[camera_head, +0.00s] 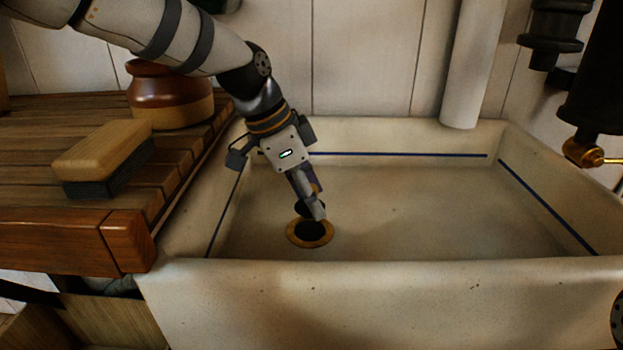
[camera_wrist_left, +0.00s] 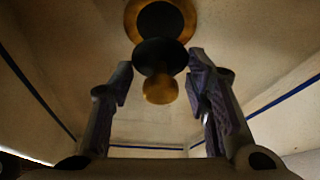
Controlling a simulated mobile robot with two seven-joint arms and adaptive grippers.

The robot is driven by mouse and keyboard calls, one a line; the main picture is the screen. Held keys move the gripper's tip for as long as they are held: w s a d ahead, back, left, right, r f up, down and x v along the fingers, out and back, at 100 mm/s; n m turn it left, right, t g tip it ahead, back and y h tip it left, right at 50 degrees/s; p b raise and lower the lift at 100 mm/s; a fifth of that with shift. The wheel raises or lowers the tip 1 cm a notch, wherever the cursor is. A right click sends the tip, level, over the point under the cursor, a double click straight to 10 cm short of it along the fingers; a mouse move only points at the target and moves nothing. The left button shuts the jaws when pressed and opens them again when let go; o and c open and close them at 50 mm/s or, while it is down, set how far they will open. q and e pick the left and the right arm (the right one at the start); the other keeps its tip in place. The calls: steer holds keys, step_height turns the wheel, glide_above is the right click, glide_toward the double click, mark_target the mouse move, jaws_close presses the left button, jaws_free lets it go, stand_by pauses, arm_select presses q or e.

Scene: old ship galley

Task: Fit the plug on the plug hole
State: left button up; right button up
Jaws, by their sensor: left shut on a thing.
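The plug hole (camera_head: 311,232) is a dark opening with a brass ring in the left part of the sink floor. It also shows at the top of the left wrist view (camera_wrist_left: 160,16). The plug, a black disc with a brass knob, sits between the fingertips of my left gripper (camera_wrist_left: 160,68). The gripper is shut on it, with the fingers at either side of the disc. In the head view, my left gripper (camera_head: 314,207) reaches down over the hole and partly hides the plug. The plug appears apart from the ring, close to it. My right gripper is not in view.
The pale sink (camera_head: 420,205) has raised walls with blue lines; its floor right of the hole is clear. A wooden counter (camera_head: 40,155) at left carries a brush (camera_head: 105,155) and a brown pot (camera_head: 165,95). A brass tap (camera_head: 585,152) hangs at right.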

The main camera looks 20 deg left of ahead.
arm_select(q)
step_height(320, 180, down, 2)
steer(key=shift+f, duration=1.75)
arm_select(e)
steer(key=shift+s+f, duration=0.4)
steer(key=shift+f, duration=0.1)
arm_select(q)
steer(key=shift+f+b, duration=0.3)
steer(key=shift+f, duration=0.3)
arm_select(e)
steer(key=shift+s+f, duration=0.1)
arm_select(q)
steer(key=o, duration=1.4)
